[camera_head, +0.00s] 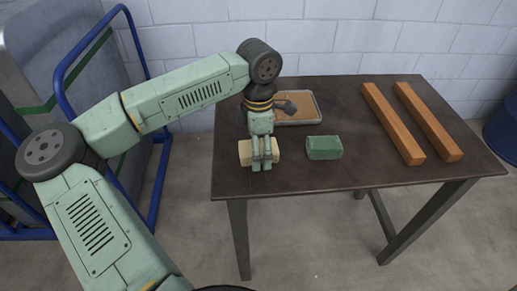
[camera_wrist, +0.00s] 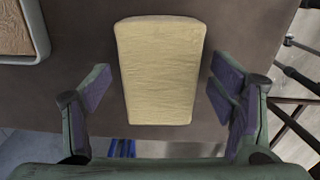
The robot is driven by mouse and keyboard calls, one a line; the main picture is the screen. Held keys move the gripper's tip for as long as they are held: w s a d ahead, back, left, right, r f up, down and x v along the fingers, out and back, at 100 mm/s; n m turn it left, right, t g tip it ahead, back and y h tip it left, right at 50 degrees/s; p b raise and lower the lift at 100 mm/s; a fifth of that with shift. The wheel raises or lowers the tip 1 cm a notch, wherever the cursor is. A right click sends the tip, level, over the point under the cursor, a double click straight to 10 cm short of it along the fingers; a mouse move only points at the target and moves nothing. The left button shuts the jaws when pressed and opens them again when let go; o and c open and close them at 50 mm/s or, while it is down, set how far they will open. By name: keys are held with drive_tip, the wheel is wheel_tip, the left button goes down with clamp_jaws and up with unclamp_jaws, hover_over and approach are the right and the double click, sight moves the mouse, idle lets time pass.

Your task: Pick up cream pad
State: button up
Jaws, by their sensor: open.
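The cream pad (camera_head: 244,153) is a pale yellow block lying on the dark table near its left front edge. In the wrist view the cream pad (camera_wrist: 160,72) lies lengthwise between my two fingers, with a gap on each side. My gripper (camera_head: 261,166) is right over the pad and hides its middle in the head view. In the wrist view my gripper (camera_wrist: 158,88) is open, and neither finger visibly touches the pad.
A green block (camera_head: 324,148) lies to the right of the pad. A tray (camera_head: 317,110) with a brown inside stands behind. Two wooden bars (camera_head: 393,122) (camera_head: 428,121) lie at the right of the table (camera_head: 350,177). A blue-framed cart (camera_head: 158,185) stands left of the table.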

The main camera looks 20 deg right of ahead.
drive_tip(key=shift+c, duration=0.2)
drive_tip(key=c, duration=1.2)
drive_tip(key=shift+r, duration=0.15)
drive_tip(key=shift+r+b, duration=0.45)
drive_tip(key=shift+r, duration=0.1)
wheel_tip(320, 180, up, 2)
drive_tip(key=shift+r+b, duration=0.1)
drive_tip(key=shift+b, duration=0.45)
drive_tip(key=s+b, duration=0.1)
drive_tip(key=s, duration=0.4)
drive_tip(key=s+a+r+b, duration=0.1)
drive_tip(key=s, duration=0.4)
drive_tip(key=s+b, duration=0.2)
drive_tip(key=s, duration=0.4)
drive_tip(key=shift+a+r, duration=0.15)
drive_tip(key=shift+r, duration=0.1)
drive_tip(key=o, duration=0.6)
drive_tip(key=c, duration=0.5)
